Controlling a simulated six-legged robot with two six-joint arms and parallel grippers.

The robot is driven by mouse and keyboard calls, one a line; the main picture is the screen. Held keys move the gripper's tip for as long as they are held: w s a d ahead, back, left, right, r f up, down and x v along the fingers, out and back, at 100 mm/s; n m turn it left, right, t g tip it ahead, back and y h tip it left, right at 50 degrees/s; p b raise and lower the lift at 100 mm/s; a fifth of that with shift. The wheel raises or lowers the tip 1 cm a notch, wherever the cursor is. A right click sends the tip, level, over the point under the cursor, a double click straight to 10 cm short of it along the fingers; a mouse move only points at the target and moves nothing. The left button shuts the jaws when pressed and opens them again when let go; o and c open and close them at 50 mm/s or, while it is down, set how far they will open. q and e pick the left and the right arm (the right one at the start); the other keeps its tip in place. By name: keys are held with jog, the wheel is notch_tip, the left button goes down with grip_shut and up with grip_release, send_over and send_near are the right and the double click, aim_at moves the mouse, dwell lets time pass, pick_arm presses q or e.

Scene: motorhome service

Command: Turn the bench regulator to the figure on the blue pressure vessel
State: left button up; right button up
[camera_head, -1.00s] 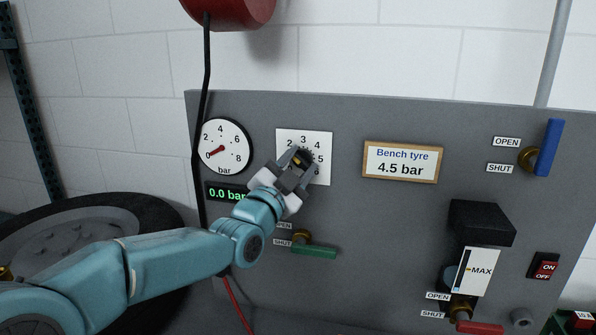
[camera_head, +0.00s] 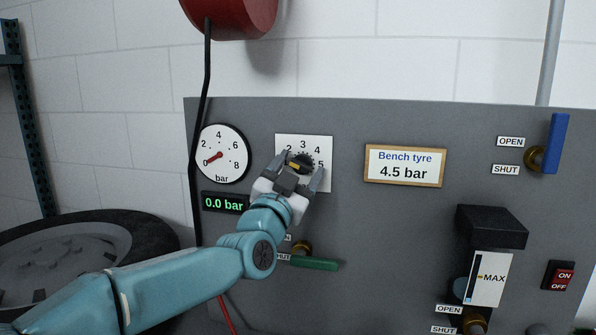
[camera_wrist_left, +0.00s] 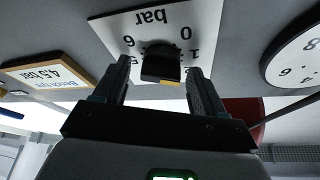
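The bench regulator is a dark knob (camera_head: 304,159) on a white scale plate (camera_head: 321,144) on the grey panel. In the left wrist view the knob (camera_wrist_left: 160,64) has a yellow mark on its near edge; I cannot tell which figure it points to. My left gripper (camera_head: 299,171) is at the knob. Its fingers (camera_wrist_left: 160,88) stand open on either side of the knob, with small gaps showing. The round gauge (camera_head: 221,155) points to 0, and the green display (camera_head: 224,203) reads 0.0 bar. No blue pressure vessel is in view. My right gripper is not in view.
A framed sign (camera_head: 404,166) reads "Bench tyre 4.5 bar". A green lever (camera_head: 315,263) sits just below my left wrist. A blue lever (camera_head: 554,143), a MAX level gauge (camera_head: 488,278) and a red switch (camera_head: 559,275) are at right. A black hose (camera_head: 207,80) hangs at left.

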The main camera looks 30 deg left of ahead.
pick_arm(q)
jog(key=shift+f, duration=0.1)
jog(key=b+v, duration=0.5)
jog(key=v, duration=1.1)
jog(key=shift+s, duration=0.2)
